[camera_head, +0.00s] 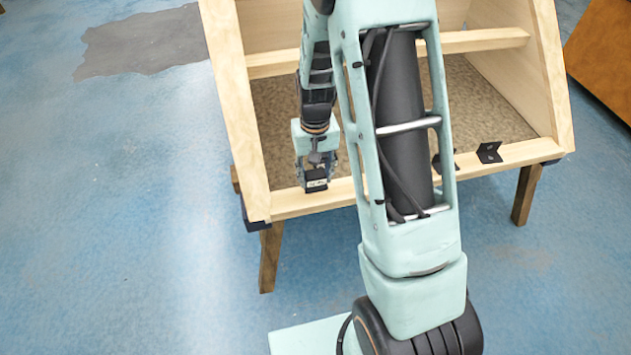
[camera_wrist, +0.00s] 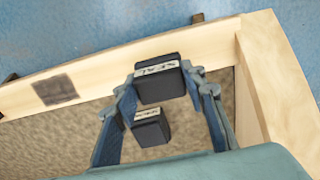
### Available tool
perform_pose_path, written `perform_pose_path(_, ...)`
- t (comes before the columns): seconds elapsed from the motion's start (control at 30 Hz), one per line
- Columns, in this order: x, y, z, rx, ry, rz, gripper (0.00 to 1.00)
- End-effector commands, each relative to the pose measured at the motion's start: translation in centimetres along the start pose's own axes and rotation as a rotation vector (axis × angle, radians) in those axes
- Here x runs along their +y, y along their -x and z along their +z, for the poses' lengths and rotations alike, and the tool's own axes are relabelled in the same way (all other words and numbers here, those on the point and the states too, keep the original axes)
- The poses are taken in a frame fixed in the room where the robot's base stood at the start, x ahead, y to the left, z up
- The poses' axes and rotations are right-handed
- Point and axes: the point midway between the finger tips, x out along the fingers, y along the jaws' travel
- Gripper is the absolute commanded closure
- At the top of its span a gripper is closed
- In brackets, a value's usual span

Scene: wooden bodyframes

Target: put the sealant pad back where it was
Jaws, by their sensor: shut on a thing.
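A small black block with a pale marked band, seemingly the sealant pad (camera_wrist: 160,84), is between my fingertips in the wrist view. My gripper (camera_wrist: 161,78) is shut on it from both sides. In the head view, my gripper (camera_head: 316,178) points down with the dark block (camera_head: 316,186) at its tip, over the front beam near its left end. I cannot tell whether the block touches the beam. A second similar black block (camera_wrist: 151,128) shows between the fingers, below the first in the wrist picture; what it rests on is unclear.
The wooden frame's front beam (camera_head: 510,154) stands on short legs. A black bracket (camera_head: 490,152) is on its right part. A dark square patch (camera_wrist: 55,90) marks the beam in the wrist view. The frame's brown inner panel (camera_head: 480,100) looks clear. My arm hides the beam's middle.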

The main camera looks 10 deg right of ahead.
Motion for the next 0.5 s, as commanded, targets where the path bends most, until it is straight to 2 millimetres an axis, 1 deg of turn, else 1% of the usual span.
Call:
perform_pose_path(0.03, 0.0, -1.1, 0.2, -0.007, 0.0, 0.0, 0.81)
perform_pose_path(0.1, 0.0, -2.2, 0.2, -0.007, -0.001, 0.0, 0.81)
perform_pose_path(0.17, 0.0, -2.7, 0.2, -0.004, -0.001, 0.0, 0.81)
perform_pose_path(0.4, 0.0, -2.8, 0.1, -0.001, -0.001, 0.0, 0.81)
perform_pose_path(0.5, 0.0, -3.2, 0.1, -0.002, -0.001, 0.0, 0.81)
